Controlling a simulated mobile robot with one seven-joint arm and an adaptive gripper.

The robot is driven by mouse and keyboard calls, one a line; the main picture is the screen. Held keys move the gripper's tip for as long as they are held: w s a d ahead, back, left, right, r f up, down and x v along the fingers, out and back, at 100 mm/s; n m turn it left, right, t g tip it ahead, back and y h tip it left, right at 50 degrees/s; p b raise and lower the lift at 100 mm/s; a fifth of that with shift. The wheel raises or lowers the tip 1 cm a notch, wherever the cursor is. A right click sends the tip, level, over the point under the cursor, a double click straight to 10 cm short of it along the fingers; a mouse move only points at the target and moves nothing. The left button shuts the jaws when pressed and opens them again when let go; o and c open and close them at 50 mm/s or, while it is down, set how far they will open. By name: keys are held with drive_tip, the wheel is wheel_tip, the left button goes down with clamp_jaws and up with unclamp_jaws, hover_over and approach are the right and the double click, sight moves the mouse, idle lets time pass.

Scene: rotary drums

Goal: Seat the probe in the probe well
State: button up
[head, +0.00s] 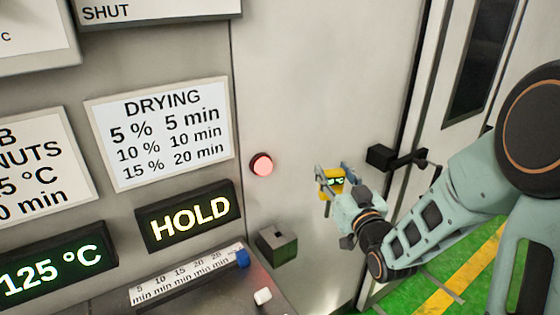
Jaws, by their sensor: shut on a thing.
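My gripper (335,187) is right of centre in the head view, in front of the pale wall panel. It is shut on a yellow probe (326,179) with a small dark display showing green marks. The probe's lower part and tip cannot be made out. A grey block with a dark opening in its top, which looks like the probe well (278,246), stands at the panel's lower middle. The probe is up and to the right of this block, apart from it.
A lit red lamp (262,164) is above the block. A HOLD display (188,216) and a minute scale with a blue slider (242,259) are to its left. A white knob (263,296) is just below.

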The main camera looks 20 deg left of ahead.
drive_tip(key=s+a+r+n+g+y, duration=0.1)
drive_tip(key=s+a, duration=0.1)
drive_tip(key=a, duration=0.2)
drive_tip(key=s+a+r+n+g+y, duration=0.1)
drive_tip(key=s+a+n+g+y, duration=0.1)
drive_tip(key=a, duration=0.2)
drive_tip(key=s+a+r+n+g+y+p, duration=0.1)
drive_tip(key=s+a+y, duration=0.1)
drive_tip(key=a, duration=0.2)
drive_tip(key=shift+s+a, duration=0.15)
drive_tip(key=shift+a, duration=0.2)
drive_tip(key=shift+d+f+b, duration=0.1)
drive_tip(key=shift+b, duration=0.3)
wheel_tip(320, 180, down, 6)
drive_tip(key=b, duration=0.6)
drive_tip(key=shift+b, duration=0.8)
idle(0.6)
wheel_tip(320, 180, down, 7)
drive_tip(key=b, duration=0.7)
drive_tip(key=shift+f+b, duration=0.15)
drive_tip(key=shift+b, duration=0.25)
idle(2.0)
drive_tip(key=o, duration=1.3)
